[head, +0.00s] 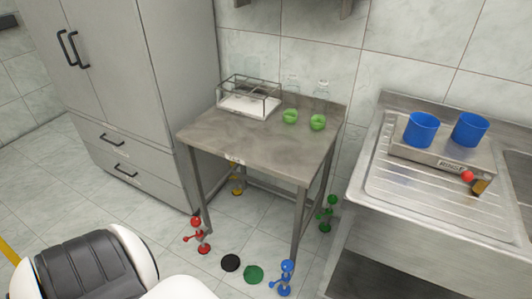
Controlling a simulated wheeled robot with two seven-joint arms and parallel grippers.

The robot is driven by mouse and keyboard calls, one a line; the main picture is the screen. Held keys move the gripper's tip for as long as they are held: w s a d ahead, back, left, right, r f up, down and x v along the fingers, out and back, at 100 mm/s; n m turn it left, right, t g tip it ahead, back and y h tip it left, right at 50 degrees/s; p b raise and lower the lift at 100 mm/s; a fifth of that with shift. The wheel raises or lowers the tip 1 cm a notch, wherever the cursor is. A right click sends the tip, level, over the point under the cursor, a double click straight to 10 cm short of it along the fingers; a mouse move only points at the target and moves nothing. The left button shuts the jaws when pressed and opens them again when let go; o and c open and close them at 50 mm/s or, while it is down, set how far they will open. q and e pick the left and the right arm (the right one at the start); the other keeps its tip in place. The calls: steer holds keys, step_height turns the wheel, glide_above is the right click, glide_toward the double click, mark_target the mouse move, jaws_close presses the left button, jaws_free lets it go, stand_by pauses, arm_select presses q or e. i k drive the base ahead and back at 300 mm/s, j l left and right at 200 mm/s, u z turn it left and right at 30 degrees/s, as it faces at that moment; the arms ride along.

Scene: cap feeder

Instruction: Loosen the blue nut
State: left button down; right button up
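A blue foot fitting with a ball and knob-like parts (285,278) is on the floor at the table's near right leg. It is the blue part that I can link to the nut, but it is too small to tell which piece is the nut. Similar fittings are at the other legs: red (202,236) at the near left, green (328,213) at the far right and yellow (237,182) at the far left, partly hidden. Neither of my grippers is in view.
The metal table (240,145) holds a glass-walled box (250,97) and two green pieces (290,117). A black disc (230,263) and a green disc (253,273) lie on the floor. A sink counter (405,197) with two blue cups (421,130) stands at right, a cabinet (180,80) at left.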

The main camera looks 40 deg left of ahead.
mark_target(272, 285)
steer(key=i+j, duration=0.1)
steer(key=j, duration=0.3)
steer(key=i+j, duration=0.1)
steer(key=j, duration=0.3)
steer(key=i+j, duration=0.1)
steer(key=j, duration=0.3)
steer(key=i+j, duration=0.1)
steer(key=j, duration=0.35)
